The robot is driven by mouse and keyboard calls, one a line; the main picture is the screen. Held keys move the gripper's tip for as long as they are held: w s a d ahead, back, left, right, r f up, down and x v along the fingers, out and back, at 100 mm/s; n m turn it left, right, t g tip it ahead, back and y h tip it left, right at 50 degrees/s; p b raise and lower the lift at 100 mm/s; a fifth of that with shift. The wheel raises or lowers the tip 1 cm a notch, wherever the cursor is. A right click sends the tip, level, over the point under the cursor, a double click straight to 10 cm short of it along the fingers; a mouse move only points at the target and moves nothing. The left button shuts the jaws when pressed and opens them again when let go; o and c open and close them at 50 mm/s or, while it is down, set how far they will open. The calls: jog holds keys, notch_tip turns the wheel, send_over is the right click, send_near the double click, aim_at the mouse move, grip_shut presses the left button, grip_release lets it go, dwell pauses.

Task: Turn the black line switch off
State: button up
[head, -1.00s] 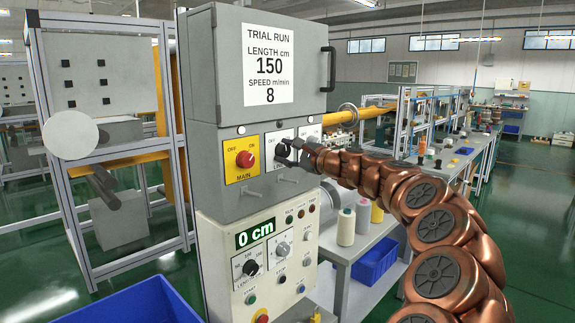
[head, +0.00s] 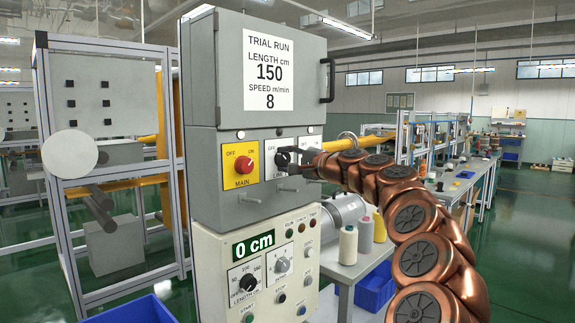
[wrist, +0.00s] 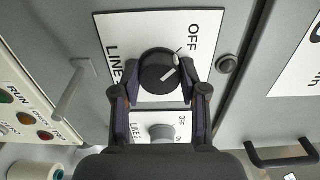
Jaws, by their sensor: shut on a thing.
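The black switch knob (wrist: 155,73) sits on a white plate marked LINE and OFF. It also shows in the head view (head: 281,159), partly covered by my gripper. My gripper (wrist: 158,72) is shut on the knob, with one dark finger on each side of it in the wrist view. The knob's white bar slants toward the upper right there, the side with the word OFF. In the head view my gripper (head: 290,160) meets the panel from the right.
A red MAIN knob (head: 244,164) on a yellow plate is left of the black one. A grey knob (wrist: 160,132) on another LINE plate lies close below in the wrist view. A metal handle (wrist: 73,90) juts out nearby. A lower control box (head: 262,265) reads 0 cm.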

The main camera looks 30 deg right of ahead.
dwell(0.3)
jog(key=o, duration=1.1)
jog(key=shift+o, duration=0.2)
jog(key=shift+s, duration=0.1)
jog(key=v, duration=1.1)
jog(key=shift+s, duration=0.4)
jog(key=shift+d, duration=0.15)
